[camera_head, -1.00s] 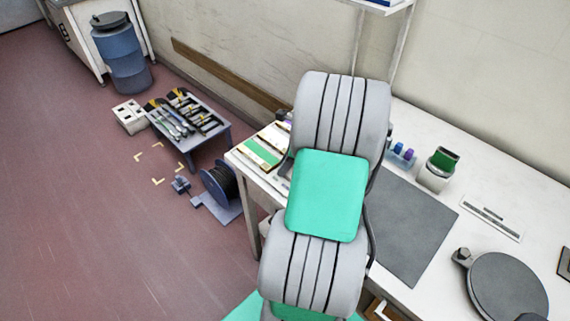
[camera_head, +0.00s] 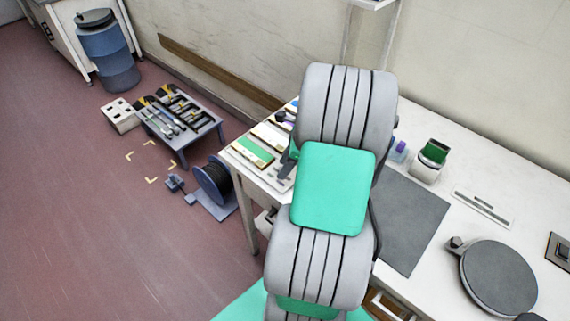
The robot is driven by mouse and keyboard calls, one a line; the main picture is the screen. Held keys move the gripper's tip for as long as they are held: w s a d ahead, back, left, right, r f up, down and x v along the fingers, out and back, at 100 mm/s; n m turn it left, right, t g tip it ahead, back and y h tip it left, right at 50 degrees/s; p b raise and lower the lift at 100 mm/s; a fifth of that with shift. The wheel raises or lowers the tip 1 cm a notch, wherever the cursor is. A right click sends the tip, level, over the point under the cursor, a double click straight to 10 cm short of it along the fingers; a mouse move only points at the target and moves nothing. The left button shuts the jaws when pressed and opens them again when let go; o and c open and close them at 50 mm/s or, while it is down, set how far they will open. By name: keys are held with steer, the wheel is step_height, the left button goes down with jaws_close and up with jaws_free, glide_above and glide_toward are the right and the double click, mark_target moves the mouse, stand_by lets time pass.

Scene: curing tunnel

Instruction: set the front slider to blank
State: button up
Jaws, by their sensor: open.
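Several long flat strips lie side by side at the left end of the white bench. The nearest strip (camera_head: 252,152) has a green band with pale ends, and a pale strip (camera_head: 272,137) lies behind it. I cannot make out a slider knob or a blank mark on them. My arm covers the bench just right of the strips. A dark finger-like part of my gripper (camera_head: 287,166) shows at the arm's left edge, over or close to the right ends of the strips. The rest of my gripper is hidden behind the arm, and contact cannot be told.
On the bench (camera_head: 440,215) are a grey mat (camera_head: 408,222), a green-topped container (camera_head: 430,160), a slotted white plate (camera_head: 483,208) and a round dark plate (camera_head: 498,277). On the floor at left are a tool table (camera_head: 180,122), a cable reel (camera_head: 215,183) and a blue barrel (camera_head: 108,55).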

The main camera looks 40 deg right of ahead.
steer(key=v, duration=0.7)
steer(key=shift+r, duration=0.35)
steer(key=shift+s+d, duration=0.1)
